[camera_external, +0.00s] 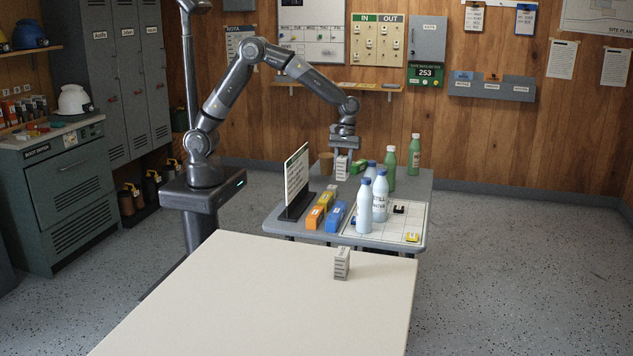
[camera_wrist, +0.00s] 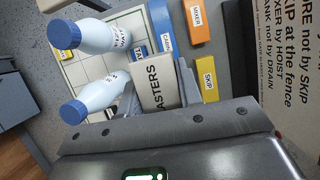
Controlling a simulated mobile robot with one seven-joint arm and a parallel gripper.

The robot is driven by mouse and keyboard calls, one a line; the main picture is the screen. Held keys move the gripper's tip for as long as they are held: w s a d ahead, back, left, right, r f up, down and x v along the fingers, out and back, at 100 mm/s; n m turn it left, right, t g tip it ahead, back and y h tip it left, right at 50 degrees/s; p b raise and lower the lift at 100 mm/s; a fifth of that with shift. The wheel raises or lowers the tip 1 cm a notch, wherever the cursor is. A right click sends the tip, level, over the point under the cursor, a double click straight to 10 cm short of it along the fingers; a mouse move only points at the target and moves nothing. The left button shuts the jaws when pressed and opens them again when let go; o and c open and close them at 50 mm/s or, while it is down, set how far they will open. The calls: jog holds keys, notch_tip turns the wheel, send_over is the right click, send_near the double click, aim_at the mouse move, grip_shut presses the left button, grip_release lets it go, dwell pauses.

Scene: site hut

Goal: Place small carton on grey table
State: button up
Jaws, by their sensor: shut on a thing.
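My gripper (camera_external: 342,167) is shut on a small pale carton (camera_external: 342,166) and holds it over the back part of the grey table (camera_external: 413,181). In the wrist view the carton (camera_wrist: 157,78) sits between the two fingers, with "ASTERS" readable on its side; the rest of the word is hidden. I cannot tell how high it is above the tabletop.
White bottles with blue caps (camera_external: 380,196) and green bottles (camera_external: 414,153) stand on the grey table.

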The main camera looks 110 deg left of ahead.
jog(key=s+a, duration=0.5)
jog(key=a, duration=0.4)
jog(key=s+a, duration=0.4)
jog(key=a, duration=0.5)
jog(key=a+f, duration=1.1)
jog(key=shift+a+f, duration=0.25)
jog(key=shift+f, duration=2.05)
jog(key=shift+f, duration=0.1)
jog(key=o, duration=1)
jog(key=shift+c, duration=0.2)
jog(key=v, duration=1.2)
jog(key=shift+s, duration=0.15)
